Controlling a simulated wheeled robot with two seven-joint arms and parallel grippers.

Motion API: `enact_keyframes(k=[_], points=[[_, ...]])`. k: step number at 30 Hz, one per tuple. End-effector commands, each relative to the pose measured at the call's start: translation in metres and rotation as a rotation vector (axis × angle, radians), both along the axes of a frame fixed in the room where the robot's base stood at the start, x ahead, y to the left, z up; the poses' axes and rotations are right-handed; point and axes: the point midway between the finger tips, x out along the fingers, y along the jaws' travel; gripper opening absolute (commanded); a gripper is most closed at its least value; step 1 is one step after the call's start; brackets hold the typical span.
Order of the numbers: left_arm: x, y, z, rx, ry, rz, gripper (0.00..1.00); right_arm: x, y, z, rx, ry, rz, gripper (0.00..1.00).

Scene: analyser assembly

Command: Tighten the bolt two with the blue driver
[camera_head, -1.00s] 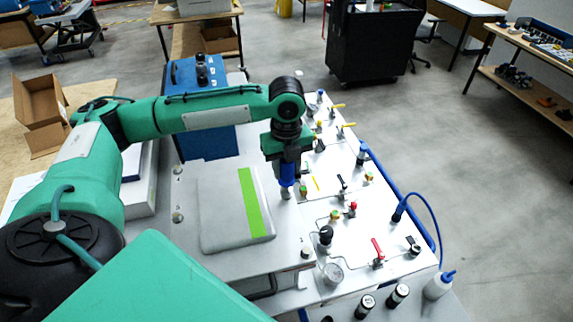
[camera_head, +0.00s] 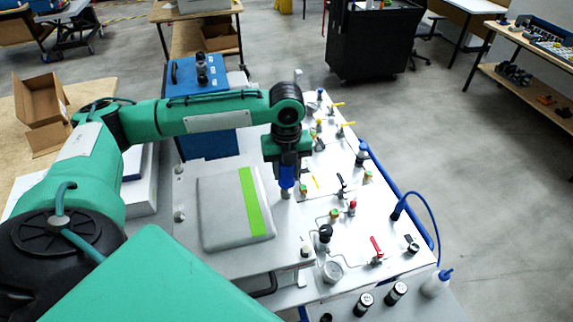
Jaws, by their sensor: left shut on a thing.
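My left gripper (camera_head: 287,163) points straight down and is shut on the blue driver (camera_head: 287,178). The driver stands upright, its lower end over a small grey bolt (camera_head: 286,194) at the edge of the grey plate with a green stripe (camera_head: 222,212). The driver's tip seems to meet the bolt, but I cannot tell whether it is seated. Another bolt (camera_head: 179,214) stands left of the plate, and one more (camera_head: 305,249) is near the front corner. My right gripper is not in view.
The white panel (camera_head: 325,205) to the right carries several valves, including a red-handled one (camera_head: 376,247), and a gauge (camera_head: 332,271). A white bottle (camera_head: 437,283) stands at the front right. A blue box (camera_head: 205,140) stands behind the plate.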

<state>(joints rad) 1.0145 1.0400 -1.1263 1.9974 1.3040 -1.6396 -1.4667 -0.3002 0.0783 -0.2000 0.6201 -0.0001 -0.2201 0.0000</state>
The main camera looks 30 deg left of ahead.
Motion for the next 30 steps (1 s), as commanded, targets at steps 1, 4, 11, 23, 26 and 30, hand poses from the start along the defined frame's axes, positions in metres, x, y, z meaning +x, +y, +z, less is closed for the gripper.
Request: enact_keyframes(k=[1,4,11,23,26,30], points=[[0.0,0.0,0.006,0.001,0.002,-0.049,0.0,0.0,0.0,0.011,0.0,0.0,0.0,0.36],[0.0,0.0,0.005,-0.001,0.001,-0.162,0.0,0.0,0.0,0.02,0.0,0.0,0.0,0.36],[0.0,0.0,0.005,-0.001,0.0,-0.418,0.0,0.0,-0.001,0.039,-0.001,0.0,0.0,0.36],[0.0,0.0,0.004,0.0,-0.001,-0.866,0.0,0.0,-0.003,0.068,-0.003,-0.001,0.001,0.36],[0.0,0.0,0.004,0.0,-0.001,-0.978,0.0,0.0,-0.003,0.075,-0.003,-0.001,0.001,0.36],[0.0,0.0,0.004,0.0,0.0,-1.135,0.0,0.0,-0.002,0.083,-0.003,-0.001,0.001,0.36]])
